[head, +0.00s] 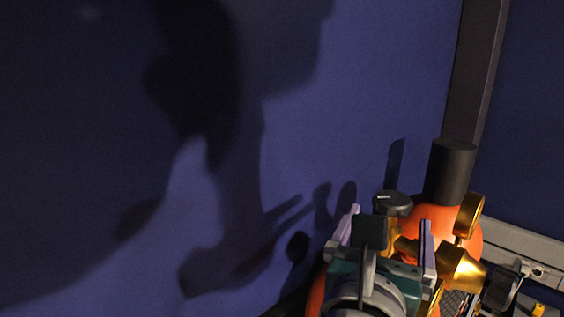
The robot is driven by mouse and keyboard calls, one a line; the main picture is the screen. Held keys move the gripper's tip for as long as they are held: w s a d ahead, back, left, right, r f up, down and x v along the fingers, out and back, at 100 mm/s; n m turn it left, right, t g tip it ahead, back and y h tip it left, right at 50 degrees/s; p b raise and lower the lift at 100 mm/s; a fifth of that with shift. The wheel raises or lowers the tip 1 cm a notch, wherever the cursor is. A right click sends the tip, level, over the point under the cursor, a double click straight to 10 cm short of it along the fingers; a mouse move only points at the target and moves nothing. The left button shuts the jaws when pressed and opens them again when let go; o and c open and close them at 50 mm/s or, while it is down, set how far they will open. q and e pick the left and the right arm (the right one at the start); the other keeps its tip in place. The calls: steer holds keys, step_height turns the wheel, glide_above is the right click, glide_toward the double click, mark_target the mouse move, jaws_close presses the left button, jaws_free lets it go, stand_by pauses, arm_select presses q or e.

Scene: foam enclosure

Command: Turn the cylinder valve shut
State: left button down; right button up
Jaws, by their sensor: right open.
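An orange cylinder (455,226) stands at the lower right of the head view. A brass valve assembly with a round gauge (470,215) is in front of it. A black valve knob (392,203) with a pale line on its top sits at the upper left of the brass fittings. My right gripper (390,233) is open, with its two pale purple fingers apart. In the picture the knob lies just beyond and between the fingertips; I cannot tell whether they touch it. The gripper body hides part of the brass fittings. My left gripper is not in view.
A black knob (500,287) sits at the right end of the brass fittings. A dark upright post (474,75) and a grey rail (515,248) stand behind the cylinder. A blue wall (360,90) with shadows fills the left and middle.

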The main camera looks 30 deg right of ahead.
mark_target(394, 195)
steer(key=p+x, duration=0.2)
steer(key=x, duration=0.7)
steer(key=shift+w+d, duration=0.2)
steer(key=shift+d, duration=0.1)
steer(key=shift+c, duration=0.3)
steer(key=c, duration=1.3)
steer(key=shift+f, duration=0.1)
